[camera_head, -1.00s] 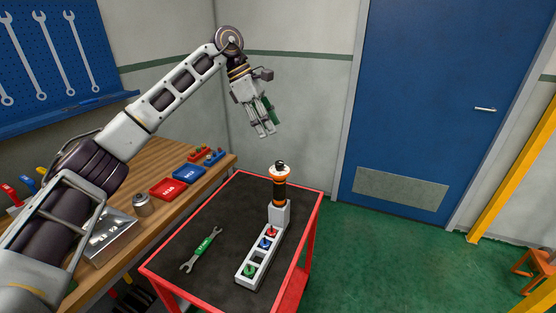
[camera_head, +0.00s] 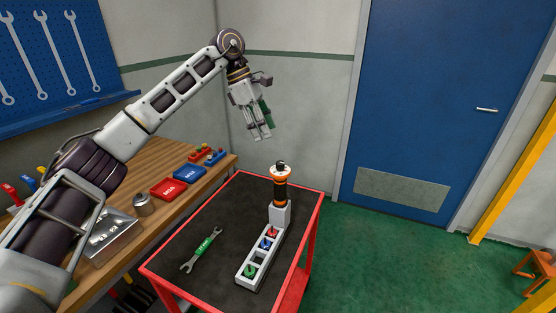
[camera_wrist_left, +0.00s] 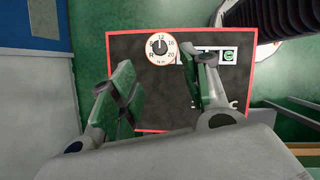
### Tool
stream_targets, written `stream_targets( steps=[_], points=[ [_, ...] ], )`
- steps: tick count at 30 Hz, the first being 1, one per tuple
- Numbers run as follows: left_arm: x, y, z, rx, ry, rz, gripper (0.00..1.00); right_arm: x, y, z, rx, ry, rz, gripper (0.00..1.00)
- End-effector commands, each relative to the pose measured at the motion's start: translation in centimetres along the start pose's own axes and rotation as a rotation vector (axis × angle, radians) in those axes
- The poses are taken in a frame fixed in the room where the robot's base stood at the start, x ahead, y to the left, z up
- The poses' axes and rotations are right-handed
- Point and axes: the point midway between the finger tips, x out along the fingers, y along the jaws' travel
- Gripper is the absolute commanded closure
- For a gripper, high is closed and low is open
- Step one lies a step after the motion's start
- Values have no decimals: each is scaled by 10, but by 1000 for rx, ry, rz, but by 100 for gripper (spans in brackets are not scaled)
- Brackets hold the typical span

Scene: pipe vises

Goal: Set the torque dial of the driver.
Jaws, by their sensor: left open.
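The driver (camera_head: 280,187), black with orange bands, stands upright in a grey holder at the back of the red cart. Its torque dial (camera_head: 281,166) is on top. In the left wrist view the dial (camera_wrist_left: 160,46) is a white disc with an orange rim, marked R, 8, 12, 16, 20 and N·m. Its dark pointer points up toward 12. My left gripper (camera_head: 262,137) hangs above and slightly left of the driver, apart from it. In the left wrist view its green-padded fingers (camera_wrist_left: 164,92) are apart with nothing between them. My right gripper is not in view.
The grey holder strip (camera_head: 243,276) carries red, blue and green pieces. A green-handled wrench (camera_head: 204,247) lies on the black cart top (camera_head: 180,252). The wooden bench (camera_head: 150,155) at left holds red and blue trays. Open floor (camera_head: 390,255) lies right of the cart.

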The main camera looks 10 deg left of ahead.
Motion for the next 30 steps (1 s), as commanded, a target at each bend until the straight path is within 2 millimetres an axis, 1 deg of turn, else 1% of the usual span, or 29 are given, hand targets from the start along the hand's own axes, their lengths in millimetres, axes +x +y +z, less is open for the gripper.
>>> stream_targets(
  steps=[1, 14, 21, 27, 30],
  points=[
    [7, 0, 0, 0, 1, -2, 53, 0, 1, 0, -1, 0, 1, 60],
    [64, 0, 0, 1, 0, -2, 53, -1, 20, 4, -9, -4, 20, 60],
    [94, 0, 0, 0, 0, -1, 53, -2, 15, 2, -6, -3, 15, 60],
    [109, 0, 0, 1, -1, 0, 53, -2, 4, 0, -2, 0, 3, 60],
    [112, 0, 0, 1, -1, 0, 53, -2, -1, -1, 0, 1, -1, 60]
  ],
)
